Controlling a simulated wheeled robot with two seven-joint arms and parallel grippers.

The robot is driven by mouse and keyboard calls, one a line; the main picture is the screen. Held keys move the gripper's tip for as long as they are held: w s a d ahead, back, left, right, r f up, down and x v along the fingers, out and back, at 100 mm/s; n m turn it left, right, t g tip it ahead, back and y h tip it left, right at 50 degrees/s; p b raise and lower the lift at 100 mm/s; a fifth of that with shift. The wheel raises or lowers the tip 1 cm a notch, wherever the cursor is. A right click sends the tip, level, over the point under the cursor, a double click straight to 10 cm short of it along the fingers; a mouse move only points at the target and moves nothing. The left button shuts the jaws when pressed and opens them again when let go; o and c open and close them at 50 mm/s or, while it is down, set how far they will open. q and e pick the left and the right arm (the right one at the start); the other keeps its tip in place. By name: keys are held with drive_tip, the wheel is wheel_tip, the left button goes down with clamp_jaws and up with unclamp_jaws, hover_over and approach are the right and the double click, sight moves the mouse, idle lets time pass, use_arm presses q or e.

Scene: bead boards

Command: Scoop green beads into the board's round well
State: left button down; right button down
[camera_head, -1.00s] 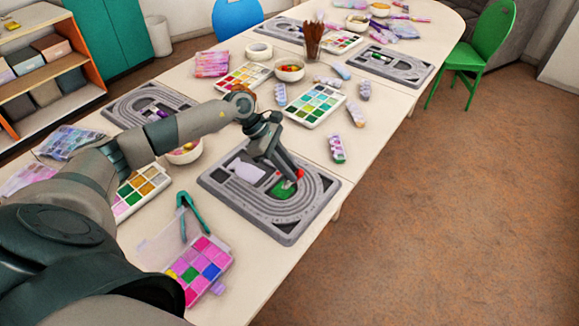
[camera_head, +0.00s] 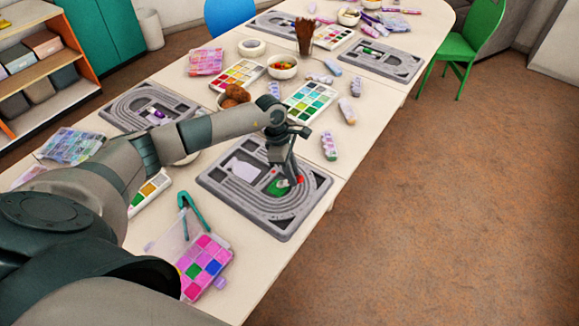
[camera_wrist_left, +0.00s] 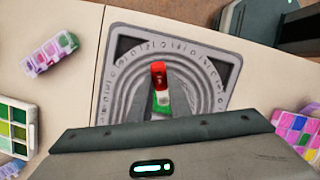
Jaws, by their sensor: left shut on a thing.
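The grey bead board (camera_head: 222,193) lies flat on the near table, with curved grooves and recesses. Green beads (camera_head: 275,190) form a patch inside its curved grooves; a little green (camera_wrist_left: 162,108) shows between the fingers in the left wrist view. My left gripper (camera_head: 292,181) points down over this patch, shut on a small red and white tool, probably the scoop (camera_wrist_left: 158,69). My right gripper is not in view.
A pink and purple bead box (camera_head: 203,262) and green tongs (camera_head: 191,212) lie left of the board. A paint-like bead tray (camera_head: 310,102) and small bead tubes (camera_head: 329,146) lie beyond it. The board's right side is close to the table edge.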

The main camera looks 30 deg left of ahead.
use_arm(q)
drive_tip(key=shift+w+d+f+g+y+p, duration=0.15)
drive_tip(key=shift+d+g+y+p, duration=0.05)
drive_tip(key=shift+d+y+p, duration=0.35)
drive_tip(key=shift+w+d+f+g+y+p, duration=0.1)
drive_tip(key=shift+d+f+g+y+p, duration=0.1)
drive_tip(key=shift+d+y+p, duration=0.35)
drive_tip(key=y, duration=0.1)
drive_tip(key=d+f+y, duration=0.1)
drive_tip(key=shift+w+d+f+g+y, duration=0.15)
drive_tip(key=shift+w+f+g+y, duration=0.1)
drive_tip(key=shift+g+y, duration=0.15)
drive_tip(key=shift+r, duration=0.4)
drive_tip(key=shift+d+r+y+p, duration=0.3)
drive_tip(key=shift+r+y, duration=0.05)
drive_tip(key=shift+r, duration=0.3)
drive_tip(key=shift+d+r+y+p, duration=0.25)
drive_tip(key=shift+r+y, duration=0.1)
drive_tip(key=shift+r, duration=0.25)
